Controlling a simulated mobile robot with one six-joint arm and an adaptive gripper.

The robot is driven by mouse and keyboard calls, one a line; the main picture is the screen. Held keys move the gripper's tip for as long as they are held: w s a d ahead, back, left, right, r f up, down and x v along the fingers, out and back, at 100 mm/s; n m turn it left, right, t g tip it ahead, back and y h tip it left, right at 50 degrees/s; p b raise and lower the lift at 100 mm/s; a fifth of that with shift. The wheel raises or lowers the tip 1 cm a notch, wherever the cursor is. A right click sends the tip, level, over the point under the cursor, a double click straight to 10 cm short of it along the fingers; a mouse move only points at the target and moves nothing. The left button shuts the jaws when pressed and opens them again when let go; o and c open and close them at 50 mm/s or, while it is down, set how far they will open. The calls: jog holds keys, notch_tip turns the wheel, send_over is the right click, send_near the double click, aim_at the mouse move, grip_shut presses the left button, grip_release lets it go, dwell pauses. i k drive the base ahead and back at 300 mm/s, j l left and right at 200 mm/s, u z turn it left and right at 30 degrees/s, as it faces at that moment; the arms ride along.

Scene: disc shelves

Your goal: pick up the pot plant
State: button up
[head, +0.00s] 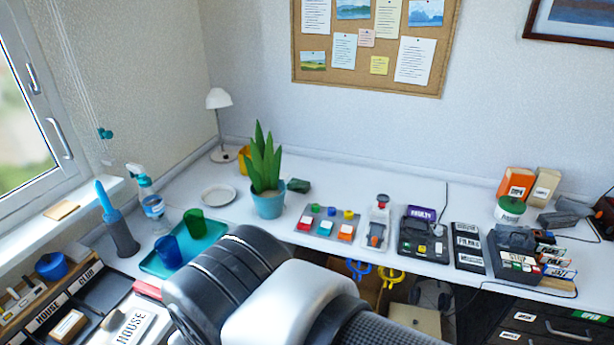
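The pot plant (267,175) stands upright on the white desk, left of the picture's middle. It has tall pointed green leaves in a light blue pot (268,204). My arm fills the lower middle of the head view, in front of the desk and nearer than the plant. My gripper does not show, so I cannot see its fingers or whether it holds anything. The whole pot and its leaves are visible, with nothing in front of them.
A teal tray (212,232) with a blue cup (168,252) and a green cup (194,222) lies left of the plant. A white plate (218,195) and a lamp (219,100) stand behind left. A yellow mug (245,158) is close behind the plant. A button panel (327,226) lies right.

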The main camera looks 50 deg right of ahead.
aim_at(264, 170)
jog(key=z, duration=1.35)
jog(key=i+j+z, duration=0.35)
jog(key=i, duration=0.1)
